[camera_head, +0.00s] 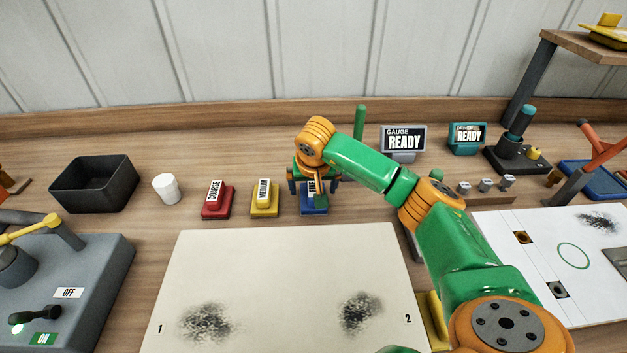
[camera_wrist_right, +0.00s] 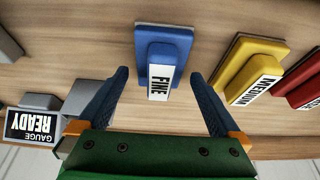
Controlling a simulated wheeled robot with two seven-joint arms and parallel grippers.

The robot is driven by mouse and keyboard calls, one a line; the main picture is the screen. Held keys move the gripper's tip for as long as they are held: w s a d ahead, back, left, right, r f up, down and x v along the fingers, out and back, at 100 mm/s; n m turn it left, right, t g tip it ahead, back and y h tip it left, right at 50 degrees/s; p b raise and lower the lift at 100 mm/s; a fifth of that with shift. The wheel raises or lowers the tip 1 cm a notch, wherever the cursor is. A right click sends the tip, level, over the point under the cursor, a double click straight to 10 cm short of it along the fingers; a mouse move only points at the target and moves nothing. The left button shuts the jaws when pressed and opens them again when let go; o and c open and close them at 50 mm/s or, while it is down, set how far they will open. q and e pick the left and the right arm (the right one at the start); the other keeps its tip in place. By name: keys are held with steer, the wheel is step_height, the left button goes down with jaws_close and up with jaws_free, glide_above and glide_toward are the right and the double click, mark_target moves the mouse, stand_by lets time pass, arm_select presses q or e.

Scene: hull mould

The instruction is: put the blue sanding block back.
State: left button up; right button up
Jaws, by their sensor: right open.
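The blue sanding block (camera_head: 312,205), labelled FINE, rests on the wooden bench to the right of the yellow block in the head view, partly hidden by my right gripper (camera_head: 313,190). In the right wrist view the blue block (camera_wrist_right: 161,62) stands between and a little beyond the open fingertips of my right gripper (camera_wrist_right: 165,80), with a gap on each side. The yellow block (camera_head: 265,198), labelled MEDIUM, and the red block (camera_head: 217,200), labelled COARSE, stand in the same row. My left gripper is not in view.
A pale panel (camera_head: 280,270) with dark smudges lies in front of the row. A white cup (camera_head: 166,188) and black bin (camera_head: 95,184) stand left. The gauge display (camera_head: 403,140) reading READY stands behind right. A grey machine (camera_head: 85,285) with ON and OFF labels is front left.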

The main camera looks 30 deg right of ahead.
steer(key=v, duration=1.1)
steer(key=shift+r+b, duration=0.15)
steer(key=shift+b, duration=0.25)
steer(key=shift+s, duration=0.15)
